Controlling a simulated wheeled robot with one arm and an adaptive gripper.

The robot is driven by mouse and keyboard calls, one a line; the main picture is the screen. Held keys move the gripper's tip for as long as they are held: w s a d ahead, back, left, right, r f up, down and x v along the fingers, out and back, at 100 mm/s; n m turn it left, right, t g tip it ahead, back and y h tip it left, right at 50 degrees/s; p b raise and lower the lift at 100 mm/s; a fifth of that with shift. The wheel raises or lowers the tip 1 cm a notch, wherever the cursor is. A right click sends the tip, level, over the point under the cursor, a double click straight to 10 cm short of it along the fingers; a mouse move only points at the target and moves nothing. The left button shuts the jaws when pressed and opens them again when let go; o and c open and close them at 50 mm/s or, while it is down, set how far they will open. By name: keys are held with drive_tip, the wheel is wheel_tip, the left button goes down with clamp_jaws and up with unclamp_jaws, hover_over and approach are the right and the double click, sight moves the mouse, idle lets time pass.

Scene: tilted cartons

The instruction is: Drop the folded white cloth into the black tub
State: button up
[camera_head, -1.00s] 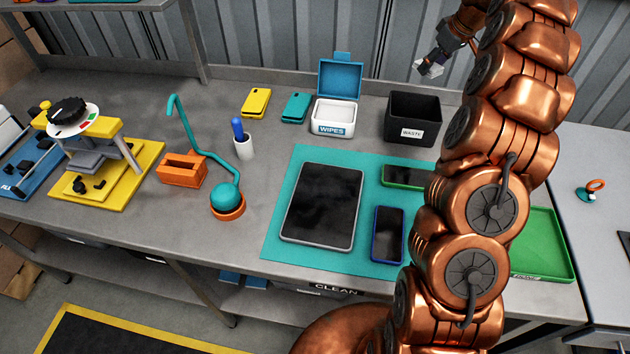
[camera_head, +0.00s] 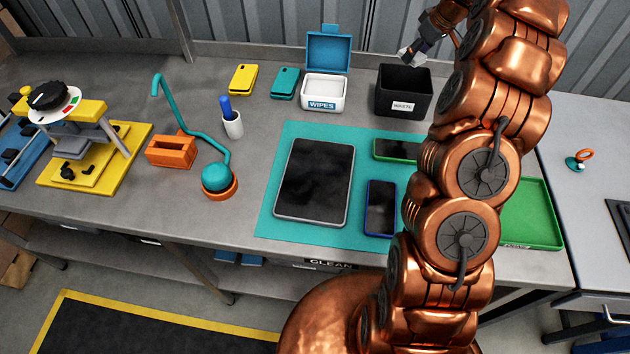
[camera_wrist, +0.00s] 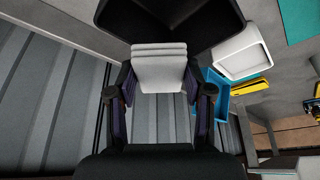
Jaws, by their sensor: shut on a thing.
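The black tub (camera_head: 388,105), labelled WASTE, stands at the back of the bench. My gripper (camera_head: 411,54) is above the tub's rear part. In the wrist view my gripper (camera_wrist: 158,88) is shut on the folded white cloth (camera_wrist: 159,68), which sits between its two fingers. The cloth (camera_head: 405,54) shows only as a small pale patch in the head view. The dark tub (camera_wrist: 205,20) fills the top of the wrist view, beyond the cloth. The cloth appears above the rim; its exact height is hard to tell.
An open white wipes box (camera_head: 323,92) with a raised blue lid (camera_head: 328,48) stands just left of the tub. A teal mat (camera_head: 268,205) with a tablet (camera_head: 315,182) and phones lies in front. A corrugated wall (camera_head: 270,20) is behind.

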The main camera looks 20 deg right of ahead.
drive_tip(key=o, duration=1.3)
drive_tip(key=v, duration=1.2)
